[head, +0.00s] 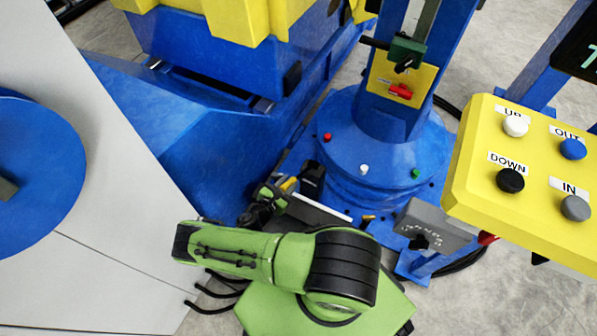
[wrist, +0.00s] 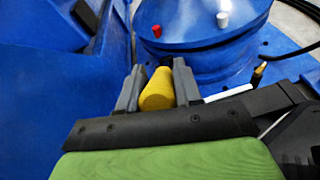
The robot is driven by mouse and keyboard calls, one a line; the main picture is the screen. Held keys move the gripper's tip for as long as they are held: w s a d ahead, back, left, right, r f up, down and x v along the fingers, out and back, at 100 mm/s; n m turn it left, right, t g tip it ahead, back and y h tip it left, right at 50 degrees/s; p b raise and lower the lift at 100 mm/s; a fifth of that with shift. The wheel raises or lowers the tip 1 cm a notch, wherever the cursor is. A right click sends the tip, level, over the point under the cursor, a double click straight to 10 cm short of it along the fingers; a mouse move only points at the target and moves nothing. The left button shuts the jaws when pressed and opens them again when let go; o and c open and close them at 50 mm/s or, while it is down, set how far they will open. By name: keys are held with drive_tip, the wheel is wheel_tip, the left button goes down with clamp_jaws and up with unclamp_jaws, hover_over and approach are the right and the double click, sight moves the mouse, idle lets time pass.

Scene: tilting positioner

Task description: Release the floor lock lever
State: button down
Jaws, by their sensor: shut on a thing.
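The lever's yellow grip (wrist: 157,90) stands between the two grey fingers of my gripper (wrist: 158,80) in the wrist view. My gripper is shut on it, with a finger on each side. In the head view the yellow grip (head: 288,184) is a small patch, partly hidden by my gripper (head: 284,189), low beside the blue machine base. The lower part of the lever and its pivot are hidden, so its angle cannot be told.
The round blue pedestal (head: 362,170) with red, white and green knobs stands just beyond. A grey box (head: 432,228) with a dial is right of my arm. A yellow panel (head: 540,170) with UP, DOWN, OUT and IN buttons is at right. A big grey plate (head: 90,200) fills the left.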

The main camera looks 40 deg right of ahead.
drive_tip(key=shift+s+a+f+h, duration=0.15)
drive_tip(key=shift+a+f+h, duration=0.15)
drive_tip(key=shift+f, duration=0.2)
drive_tip(key=shift+s+a+f+h, duration=0.2)
drive_tip(key=shift+a+f, duration=0.1)
drive_tip(key=shift+f, duration=0.35)
drive_tip(key=c, duration=0.8)
unclamp_jaws()
drive_tip(key=shift+a, duration=0.1)
drive_tip(key=shift+c, duration=0.2)
drive_tip(key=shift+w+r, duration=0.1)
drive_tip(key=v, duration=1.5)
drive_tip(key=shift+s+a, duration=0.3)
